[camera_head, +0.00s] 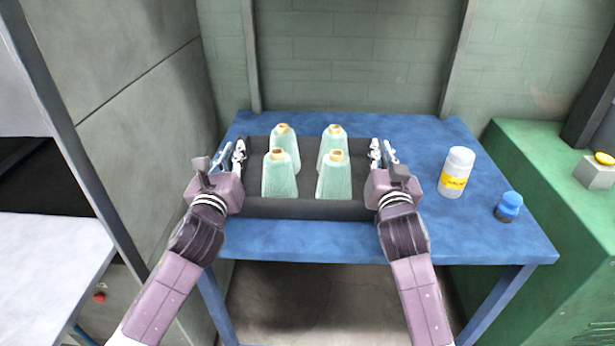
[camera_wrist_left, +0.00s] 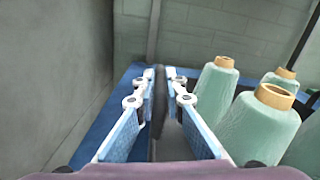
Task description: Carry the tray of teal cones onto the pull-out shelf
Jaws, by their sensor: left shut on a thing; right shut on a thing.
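A dark grey tray (camera_head: 308,208) holds several teal cones (camera_head: 334,178) with tan tops, standing upright in it. It is over the blue table (camera_head: 300,240); I cannot tell whether it rests on the top or is just above it. My left gripper (camera_head: 238,150) is shut on the tray's left wall, which shows edge-on between the fingers in the left wrist view (camera_wrist_left: 158,100). My right gripper (camera_head: 377,150) is at the tray's right wall and shut on it. The fingertips partly hide both side walls. I cannot make out the pull-out shelf for certain.
A white bottle with a yellow label (camera_head: 457,172) and a small blue-capped jar (camera_head: 508,206) stand on the table right of the tray. A green cabinet (camera_head: 560,215) is at the right. A pale surface (camera_head: 45,265) lies at the lower left beyond a dark post. Walls close off the back and left.

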